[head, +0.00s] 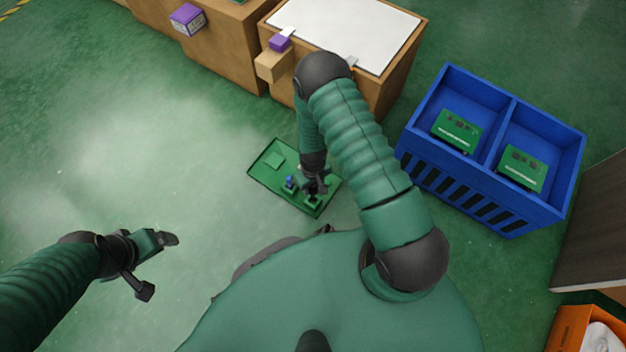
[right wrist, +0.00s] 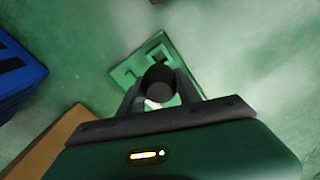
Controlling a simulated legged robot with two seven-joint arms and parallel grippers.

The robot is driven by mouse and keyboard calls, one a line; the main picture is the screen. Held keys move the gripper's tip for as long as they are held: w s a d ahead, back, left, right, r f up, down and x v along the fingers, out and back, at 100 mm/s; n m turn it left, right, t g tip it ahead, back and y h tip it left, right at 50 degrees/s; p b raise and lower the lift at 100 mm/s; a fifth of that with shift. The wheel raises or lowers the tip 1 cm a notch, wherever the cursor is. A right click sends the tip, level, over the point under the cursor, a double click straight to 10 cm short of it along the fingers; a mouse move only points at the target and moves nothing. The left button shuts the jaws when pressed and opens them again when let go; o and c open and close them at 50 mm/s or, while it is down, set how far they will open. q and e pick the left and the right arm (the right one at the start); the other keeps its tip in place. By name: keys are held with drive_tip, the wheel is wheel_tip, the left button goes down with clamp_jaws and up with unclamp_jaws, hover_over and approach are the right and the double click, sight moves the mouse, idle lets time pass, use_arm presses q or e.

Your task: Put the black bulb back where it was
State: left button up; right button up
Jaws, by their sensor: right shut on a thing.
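The black bulb (right wrist: 158,82) shows as a dark round shape between the fingers of my right gripper (right wrist: 160,92) in the right wrist view. That gripper is shut on it. In the head view my right gripper (head: 314,186) points down over the near right part of a green board (head: 268,178) on the floor. A green socket block (head: 312,203) is just below the fingers; I cannot tell whether the bulb touches it. A blue bulb (head: 290,181) stands on another green block just left. My left gripper (head: 157,264) is open and empty, away from the board.
A blue two-part crate (head: 480,197) with a green box in each compartment stands at right. Brown cabinets (head: 232,62) are at the back, with a purple box (head: 187,19) and a white top (head: 360,32). An orange bin (head: 567,330) is lower right. The left floor is clear.

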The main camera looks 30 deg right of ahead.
wheel_tip(320, 180, down, 9)
drive_tip(key=b, duration=0.5)
drive_tip(key=shift+f+b, duration=0.2)
drive_tip(key=shift+b, duration=0.1)
drive_tip(key=shift+r, duration=0.2)
drive_tip(key=shift+c, duration=0.4)
drive_tip(key=shift+f, duration=0.15)
drive_tip(key=o, duration=0.9)
